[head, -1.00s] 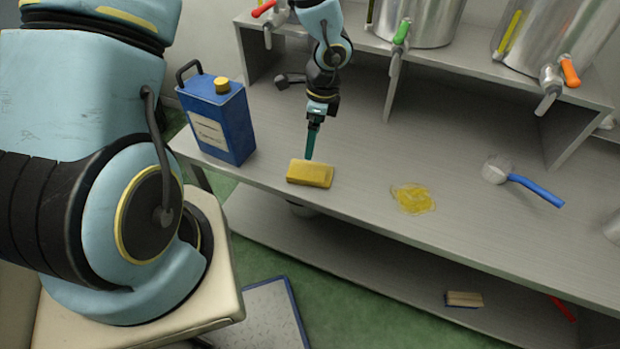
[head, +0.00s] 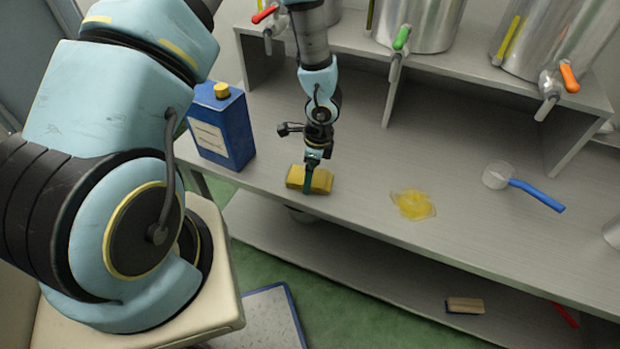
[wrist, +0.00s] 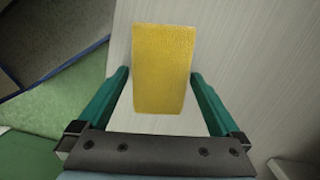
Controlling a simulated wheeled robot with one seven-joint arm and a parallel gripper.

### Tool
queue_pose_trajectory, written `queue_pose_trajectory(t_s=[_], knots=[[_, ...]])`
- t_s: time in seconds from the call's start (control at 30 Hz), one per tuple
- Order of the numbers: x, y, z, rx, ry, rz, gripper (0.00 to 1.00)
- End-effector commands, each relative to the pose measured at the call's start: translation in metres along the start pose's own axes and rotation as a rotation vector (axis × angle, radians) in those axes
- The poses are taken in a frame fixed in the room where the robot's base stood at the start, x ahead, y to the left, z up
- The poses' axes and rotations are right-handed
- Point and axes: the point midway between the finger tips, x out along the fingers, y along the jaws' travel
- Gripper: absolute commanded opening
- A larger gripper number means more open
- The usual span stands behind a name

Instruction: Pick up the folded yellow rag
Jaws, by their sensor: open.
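The folded yellow rag (head: 322,181) lies near the front edge of the grey metal bench (head: 360,150), to the right of a blue can. My gripper (head: 307,188) is over the rag in the head view and hides part of it. In the wrist view the rag (wrist: 162,70) is a yellow block seen from above, ahead of and between the two green fingers of my gripper (wrist: 160,90). The fingers are spread wider than the rag, with a gap on each side. The gripper is open and empty.
A blue can (head: 222,130) stands close to the left of my gripper. A yellow oil puddle (head: 412,204) and a scoop with a blue handle (head: 535,193) lie to the right. Steel tanks with taps (head: 420,22) stand on the raised shelf behind.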

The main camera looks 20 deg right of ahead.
Motion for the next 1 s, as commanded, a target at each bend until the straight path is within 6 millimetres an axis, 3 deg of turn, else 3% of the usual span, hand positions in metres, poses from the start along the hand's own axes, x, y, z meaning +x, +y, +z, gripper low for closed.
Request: queue_pose_trajectory(t_s=[0.17, 0.8, 1.0], knots=[[-0.0002, -0.0004, 0.0002, -0.001, 0.0, -0.001, 1.0], [-0.0005, -0.0005, 0.0004, -0.001, 0.0, -0.001, 0.29], [-0.0011, -0.0006, 0.0004, -0.001, 0.0, -0.001, 0.29]])
